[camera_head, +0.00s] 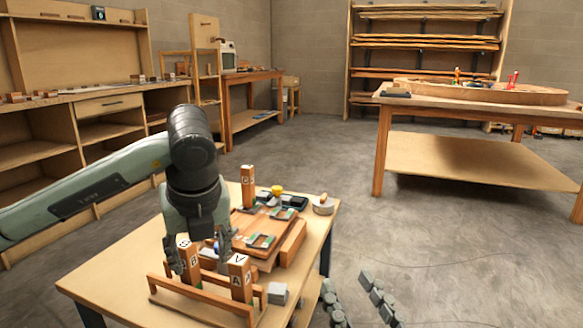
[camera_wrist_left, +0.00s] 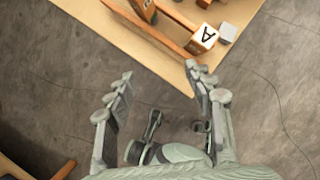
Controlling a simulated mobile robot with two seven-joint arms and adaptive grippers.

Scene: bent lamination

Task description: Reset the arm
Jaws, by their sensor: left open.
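My left gripper (camera_head: 200,254) hangs in the head view over the near part of the work table (camera_head: 108,278), close behind the wooden rack (camera_head: 202,303). In the left wrist view its two fingers (camera_wrist_left: 160,72) are spread wide with nothing between them. My right gripper (camera_head: 356,292) shows only its fingers at the bottom of the head view, right of the table. They are apart with bare floor between them. Lettered wooden blocks stand at the rack, one at its left (camera_head: 189,266) and one at its right (camera_head: 240,277). The left gripper partly hides the left block.
A wooden tray (camera_head: 291,246) with small parts, a tall lettered block (camera_head: 248,186), a round roll (camera_head: 323,205) and a grey cube (camera_head: 278,293) are on the table. A larger workbench (camera_head: 480,160) stands back right. The floor between is open.

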